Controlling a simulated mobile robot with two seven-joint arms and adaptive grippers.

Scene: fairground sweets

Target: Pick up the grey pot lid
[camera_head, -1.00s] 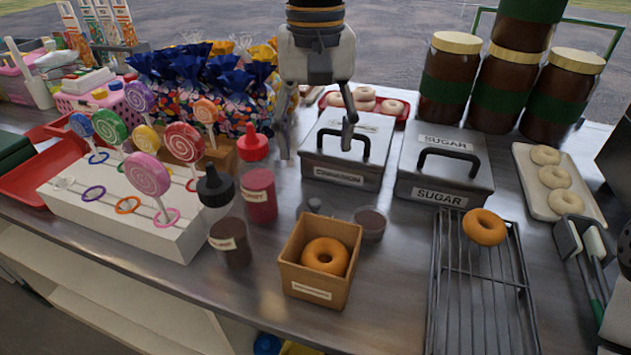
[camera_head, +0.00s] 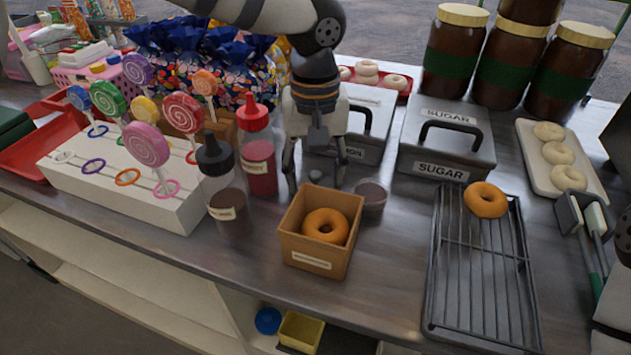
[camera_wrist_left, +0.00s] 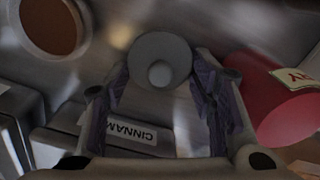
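The grey pot lid (camera_wrist_left: 160,60) is a small round disc with a raised knob, seen from above in the left wrist view. In the head view only a small grey part (camera_head: 315,175) of it shows, behind the square brown box. My left gripper (camera_head: 315,181) is low over the counter, pointing down and open. In the left wrist view its fingers (camera_wrist_left: 160,80) stand on both sides of the lid; I cannot tell whether they touch it. My right gripper is not in view.
Close by are the brown box (camera_head: 291,251) with a doughnut, a small brown-filled cup (camera_head: 371,197), a red bottle (camera_head: 259,165), a brown sauce bottle (camera_head: 229,215) and the cinnamon bin (camera_head: 366,150). The sugar bin (camera_head: 447,140) and wire rack (camera_head: 478,285) stand right.

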